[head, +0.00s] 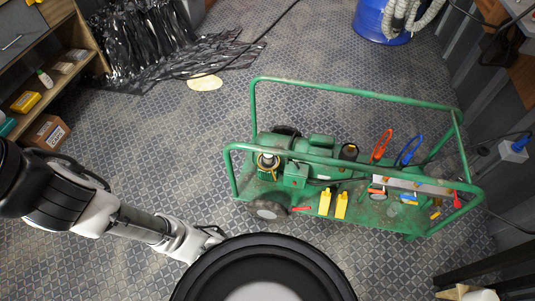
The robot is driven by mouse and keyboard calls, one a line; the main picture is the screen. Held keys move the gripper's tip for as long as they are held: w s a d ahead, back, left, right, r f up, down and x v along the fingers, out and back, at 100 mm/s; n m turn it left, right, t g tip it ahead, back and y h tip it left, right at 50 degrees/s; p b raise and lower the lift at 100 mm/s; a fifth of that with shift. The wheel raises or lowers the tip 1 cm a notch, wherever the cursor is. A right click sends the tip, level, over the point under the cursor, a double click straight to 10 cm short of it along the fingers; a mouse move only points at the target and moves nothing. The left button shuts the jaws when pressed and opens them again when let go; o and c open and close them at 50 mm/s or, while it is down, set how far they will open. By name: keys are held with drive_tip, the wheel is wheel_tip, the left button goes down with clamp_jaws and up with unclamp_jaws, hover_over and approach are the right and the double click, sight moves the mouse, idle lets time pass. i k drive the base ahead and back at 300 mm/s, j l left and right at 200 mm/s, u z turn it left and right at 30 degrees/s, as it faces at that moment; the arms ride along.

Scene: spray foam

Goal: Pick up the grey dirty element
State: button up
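A small greyish, worn-looking cylindrical part (267,163) stands upright at the left end of the green wheeled machine (375,208). It may be the grey dirty element, but at this size I cannot be sure. My arm reaches in from the left edge. My gripper (214,233) is low in the picture, to the left of and below the machine's left wheel, apart from the machine. I see nothing clearly held in it. Its fingers are small and dark, and I cannot tell whether they are open.
The green tube frame (355,92) surrounds the machine. Its deck carries yellow (324,202), red (381,145) and blue (411,150) items. A shelf (84,45) stands left, and black sheeting (165,55) lies behind. A blue drum (380,22) stands at back.

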sight(268, 159)
drive_tip(key=k+l, duration=0.15)
drive_tip(key=k, duration=0.25)
drive_tip(key=i+z, duration=0.2)
drive_tip(key=i, duration=0.55)
drive_tip(key=i+j+z, duration=0.25)
drive_tip(key=i, duration=0.55)
